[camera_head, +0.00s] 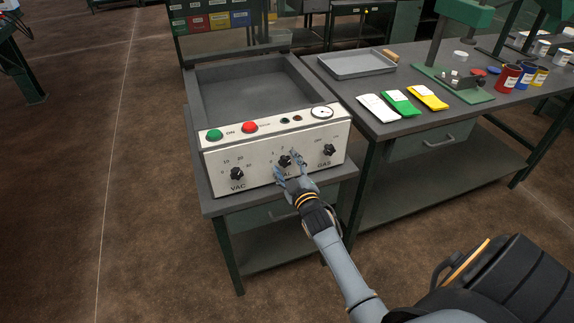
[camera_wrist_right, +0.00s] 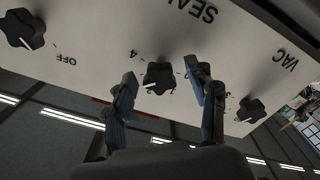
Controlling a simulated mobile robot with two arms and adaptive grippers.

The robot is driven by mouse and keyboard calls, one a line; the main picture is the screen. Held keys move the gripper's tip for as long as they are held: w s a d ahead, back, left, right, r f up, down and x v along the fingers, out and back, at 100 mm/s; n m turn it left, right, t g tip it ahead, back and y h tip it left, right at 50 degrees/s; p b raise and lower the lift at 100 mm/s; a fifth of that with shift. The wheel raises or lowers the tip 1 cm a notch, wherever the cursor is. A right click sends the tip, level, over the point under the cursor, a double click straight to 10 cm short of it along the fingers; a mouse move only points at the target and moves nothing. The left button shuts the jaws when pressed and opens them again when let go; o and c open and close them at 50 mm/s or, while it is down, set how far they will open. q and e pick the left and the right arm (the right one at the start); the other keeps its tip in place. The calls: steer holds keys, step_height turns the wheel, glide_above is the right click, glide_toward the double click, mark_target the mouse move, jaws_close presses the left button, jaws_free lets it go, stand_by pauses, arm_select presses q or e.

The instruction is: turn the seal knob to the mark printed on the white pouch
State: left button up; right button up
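The seal knob (camera_head: 284,161) is the middle black knob on the white front panel (camera_head: 262,183) of the machine. It also shows in the right wrist view (camera_wrist_right: 158,76), upside down, its white pointer line towards the lower left; the digit there is unclear. My right gripper (camera_head: 291,165) is in front of this knob. In the wrist view its fingers (camera_wrist_right: 166,82) stand on either side of the knob, with gaps visible, so it is open. The white pouch (camera_head: 377,108) lies flat on the bench at right; its print is too small to read. My left gripper is not in view.
The VAC knob (camera_head: 237,174) and GAS knob (camera_head: 330,150) flank the seal knob. Green (camera_head: 214,135) and red (camera_head: 249,127) buttons and a gauge (camera_head: 322,112) sit above. Green (camera_head: 400,102) and yellow (camera_head: 428,97) pouches lie beside the white one, near a grey tray (camera_head: 357,70).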

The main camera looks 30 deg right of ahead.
steer(key=v, duration=1.2)
steer(key=shift+f, duration=0.1)
steer(key=s+a+f+m+g+y, duration=0.1)
steer(key=s+a+f+g, duration=0.25)
steer(key=f, duration=0.65)
steer(key=s+a+f+g+y, duration=0.2)
steer(key=s+a+f, duration=0.15)
steer(key=f, duration=0.75)
steer(key=s+a+f+m+g+y, duration=0.15)
steer(key=s+f, duration=0.25)
steer(key=f, duration=0.6)
steer(key=s+a+f+g, duration=0.1)
steer(key=s+f+g, duration=0.2)
steer(key=s, duration=0.7)
steer(key=s+f+g, duration=0.3)
steer(key=s+f, duration=0.5)
steer(key=s, duration=0.2)
steer(key=s+a+f+g, duration=0.1)
steer(key=s+f+g, duration=0.2)
steer(key=s+f, duration=0.3)
steer(key=s, duration=0.4)
steer(key=shift+a, duration=0.4)
steer(key=shift+w+f, duration=0.1)
steer(key=shift+f, duration=0.05)
